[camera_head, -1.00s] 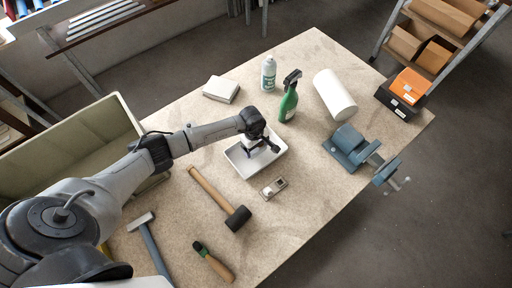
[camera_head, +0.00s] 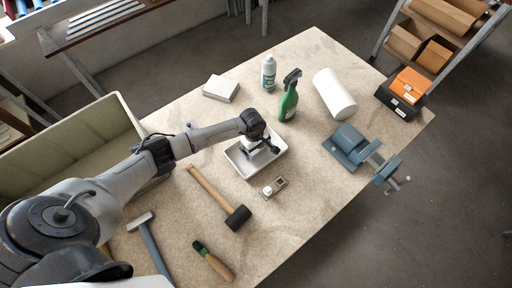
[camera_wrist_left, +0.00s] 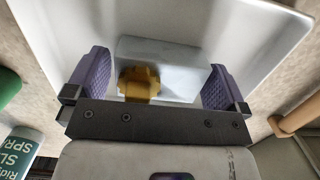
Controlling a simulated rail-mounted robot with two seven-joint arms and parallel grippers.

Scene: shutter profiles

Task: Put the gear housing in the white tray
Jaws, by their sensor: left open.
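The white tray (camera_head: 240,170) lies on the table, and its pale inside fills much of the left wrist view (camera_wrist_left: 265,30). A pale grey block with a brass round part, which looks like the gear housing (camera_wrist_left: 185,88), is inside the tray. My left gripper (camera_wrist_left: 158,88) is open, with one purple finger on each side of the housing and small gaps showing. In the head view the left gripper (camera_head: 263,148) is low over the tray and hides most of the housing. My right gripper is not in view.
A small metal plate with a white part (camera_head: 273,187) lies just in front of the tray. A mallet (camera_head: 237,216), a green spray bottle (camera_head: 288,104), a white bottle (camera_head: 268,74), a white roll (camera_head: 335,94) and a blue vise (camera_head: 352,146) stand or lie around it. The front right tabletop is clear.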

